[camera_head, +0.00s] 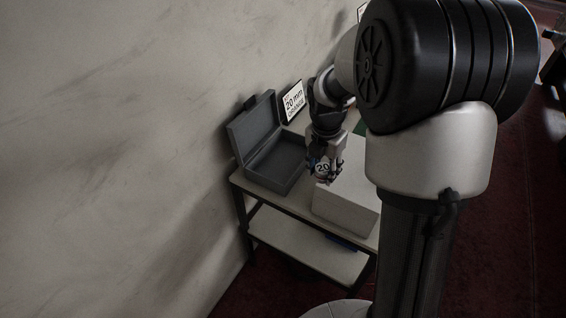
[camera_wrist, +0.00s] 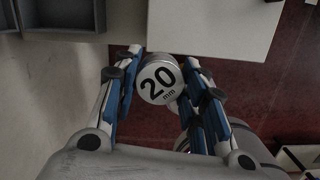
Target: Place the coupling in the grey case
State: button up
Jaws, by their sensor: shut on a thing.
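The coupling (camera_wrist: 159,80) is a short round metal piece with a white face marked "20 mm". My gripper (camera_wrist: 160,75) is shut on it, with a finger at each side. In the head view the coupling (camera_head: 322,169) shows at the tip of my gripper (camera_head: 326,170), by the near left part of the pale box. The grey case (camera_head: 273,165) stands open to the left of my gripper, its lid raised toward the wall. In the wrist view part of the case (camera_wrist: 62,15) shows at the top left. The part of the case floor that shows looks empty.
A pale box (camera_head: 345,207) stands on the table (camera_head: 262,184) right of the case; its top (camera_wrist: 212,22) also shows in the wrist view. A "20 mm" sign (camera_head: 293,102) stands behind the case. A wall runs along the left. A lower shelf (camera_head: 300,243) lies below.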

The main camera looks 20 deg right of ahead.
aim_at(291, 154)
jog(key=i, duration=1)
